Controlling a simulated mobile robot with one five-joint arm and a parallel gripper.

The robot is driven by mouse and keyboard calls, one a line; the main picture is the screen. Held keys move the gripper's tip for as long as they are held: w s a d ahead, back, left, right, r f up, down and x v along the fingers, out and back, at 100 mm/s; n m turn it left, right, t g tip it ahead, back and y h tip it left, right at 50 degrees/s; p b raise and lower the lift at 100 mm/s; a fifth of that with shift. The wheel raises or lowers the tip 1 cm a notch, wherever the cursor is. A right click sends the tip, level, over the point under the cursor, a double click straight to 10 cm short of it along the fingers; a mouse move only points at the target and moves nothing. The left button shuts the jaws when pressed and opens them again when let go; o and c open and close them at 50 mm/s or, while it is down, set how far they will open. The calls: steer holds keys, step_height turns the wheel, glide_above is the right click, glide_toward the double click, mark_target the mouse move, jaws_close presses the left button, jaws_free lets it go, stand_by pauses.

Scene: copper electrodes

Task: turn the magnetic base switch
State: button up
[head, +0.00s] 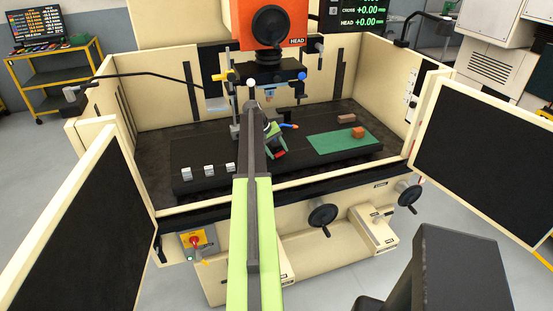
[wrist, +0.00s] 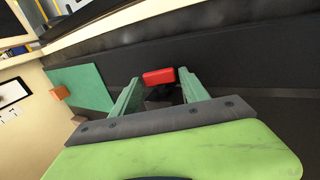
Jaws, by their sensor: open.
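The red switch (wrist: 159,76) shows in the wrist view as a small bar on a dark block (wrist: 161,96), which looks like the magnetic base. My gripper (wrist: 160,86) is open, with one green finger on each side of the switch. The switch appears near the fingertip line; I cannot tell whether either finger touches it. In the head view my gripper (head: 277,148) is low over the dark machine table, and a bit of the red switch (head: 281,154) shows by its fingers. My arm and gripper hide most of the base there.
A green mat (head: 335,146) with an orange block (head: 358,132) lies to the right; a brown block (head: 346,118) sits behind. Several small metal blocks (head: 209,171) stand at left. The orange machine head (head: 268,23) hangs above. Open doors (head: 485,140) flank the enclosure.

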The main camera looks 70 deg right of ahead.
steer(key=shift+s+f, duration=0.1)
steer(key=shift+f, duration=0.05)
steer(key=c, duration=1.1)
steer(key=shift+s+d+r+t+y+p, duration=0.2)
steer(key=shift+r+t+y+p, duration=0.15)
steer(key=shift+p, duration=0.55)
steer(key=shift+s+d+f+t+y+p, duration=0.15)
steer(key=shift+t+y+p, duration=0.3)
steer(key=shift+t+y, duration=0.4)
steer(key=shift+f+t, duration=0.1)
steer(key=shift+t, duration=0.4)
steer(key=o, duration=1.1)
